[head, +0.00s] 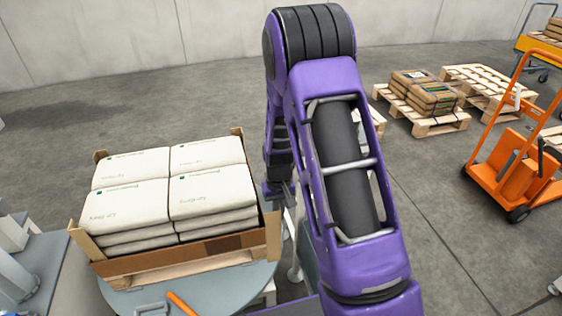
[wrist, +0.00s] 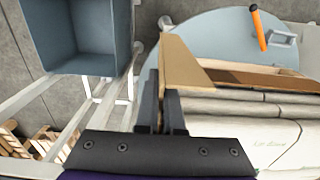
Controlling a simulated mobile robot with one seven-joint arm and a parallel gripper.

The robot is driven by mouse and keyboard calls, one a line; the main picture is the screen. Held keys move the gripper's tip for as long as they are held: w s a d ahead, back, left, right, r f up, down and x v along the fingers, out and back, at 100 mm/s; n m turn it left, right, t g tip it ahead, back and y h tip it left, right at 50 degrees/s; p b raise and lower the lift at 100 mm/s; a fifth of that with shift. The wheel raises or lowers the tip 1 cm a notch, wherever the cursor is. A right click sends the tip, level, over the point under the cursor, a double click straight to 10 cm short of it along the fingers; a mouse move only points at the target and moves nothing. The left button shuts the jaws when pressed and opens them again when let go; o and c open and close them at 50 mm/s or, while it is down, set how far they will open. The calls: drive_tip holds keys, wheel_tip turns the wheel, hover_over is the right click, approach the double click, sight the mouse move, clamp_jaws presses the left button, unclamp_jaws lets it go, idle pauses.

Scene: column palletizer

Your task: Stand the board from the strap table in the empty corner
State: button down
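A tan corner board (wrist: 185,66) stands upright at the front right corner of the stack of white bags (head: 170,190). Boards also stand at the back left (head: 100,157), back right (head: 237,132) and front left (head: 76,232) corners. The strap table is not clearly identifiable.
The stack stands on a wooden pallet (head: 180,272) on a round grey turntable (head: 235,290). An orange-handled tool (head: 181,303) lies in front. A blue-grey bin (wrist: 85,35) is close beside my gripper.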

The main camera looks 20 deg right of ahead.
drive_tip(key=w+d+r+p, duration=0.2)
drive_tip(key=w+r, duration=0.4)
drive_tip(key=r, duration=0.6)
drive_tip(key=w+a+f+b, duration=0.2)
drive_tip(key=w+a+f, duration=0.2)
drive_tip(key=w+a, duration=0.1)
drive_tip(key=shift+a+f, duration=0.15)
drive_tip(key=shift+w, duration=0.1)
drive_tip(key=shift+f, duration=0.1)
idle(0.9)
wheel_tip(320, 180, down, 9)
drive_tip(key=b, duration=0.5)
drive_tip(key=shift+b, duration=0.4)
idle(1.6)
drive_tip(key=shift+r, duration=0.2)
